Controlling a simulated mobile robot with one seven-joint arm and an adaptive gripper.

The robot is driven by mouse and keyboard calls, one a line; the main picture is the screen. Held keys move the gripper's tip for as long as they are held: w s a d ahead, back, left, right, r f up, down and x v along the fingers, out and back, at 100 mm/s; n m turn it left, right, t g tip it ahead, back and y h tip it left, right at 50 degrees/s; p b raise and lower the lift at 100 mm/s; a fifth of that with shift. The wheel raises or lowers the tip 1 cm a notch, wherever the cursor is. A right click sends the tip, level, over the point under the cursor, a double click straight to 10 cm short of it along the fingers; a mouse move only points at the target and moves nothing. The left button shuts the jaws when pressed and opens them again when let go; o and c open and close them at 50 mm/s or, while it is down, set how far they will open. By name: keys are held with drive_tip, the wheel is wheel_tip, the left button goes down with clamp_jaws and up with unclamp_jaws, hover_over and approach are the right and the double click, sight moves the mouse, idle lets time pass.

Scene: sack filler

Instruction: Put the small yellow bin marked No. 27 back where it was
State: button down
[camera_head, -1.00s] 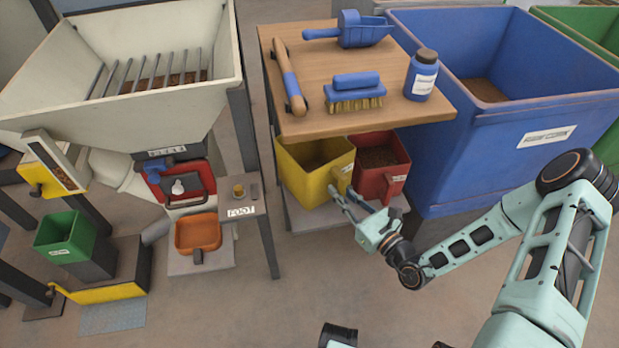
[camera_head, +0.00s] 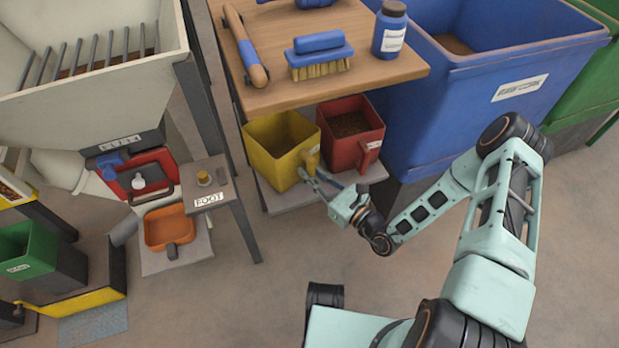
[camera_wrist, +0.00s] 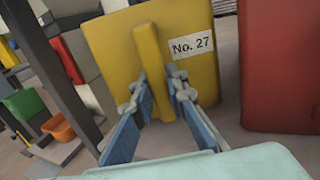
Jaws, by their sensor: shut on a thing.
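The small yellow bin (camera_head: 268,166) is on the low shelf under the wooden table, left of a red bin (camera_head: 366,130). It is upright and its inside looks empty. In the wrist view the yellow bin (camera_wrist: 205,75) fills the middle, with a "No. 27" label (camera_wrist: 193,44) right of its upright handle (camera_wrist: 150,62). My gripper (camera_head: 313,179) is at the near right side of the yellow bin. In the wrist view my gripper (camera_wrist: 156,92) has one finger on each side of the handle and is shut on it. The bin's underside is hidden.
The red bin, holding brown material, stands close beside the yellow one. The wooden table (camera_head: 375,78), with a brush (camera_head: 319,54) and a bottle (camera_head: 390,30), overhangs the shelf (camera_head: 280,204). A large blue bin (camera_head: 445,130) stands right. Open floor lies in front.

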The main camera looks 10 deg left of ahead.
drive_tip(key=shift+f, duration=0.85)
drive_tip(key=c, duration=1.9)
unclamp_jaws()
drive_tip(key=shift+d, duration=0.15)
drive_tip(key=p+v, duration=0.3)
drive_tip(key=v, duration=0.8)
drive_tip(key=shift+s+d, duration=0.25)
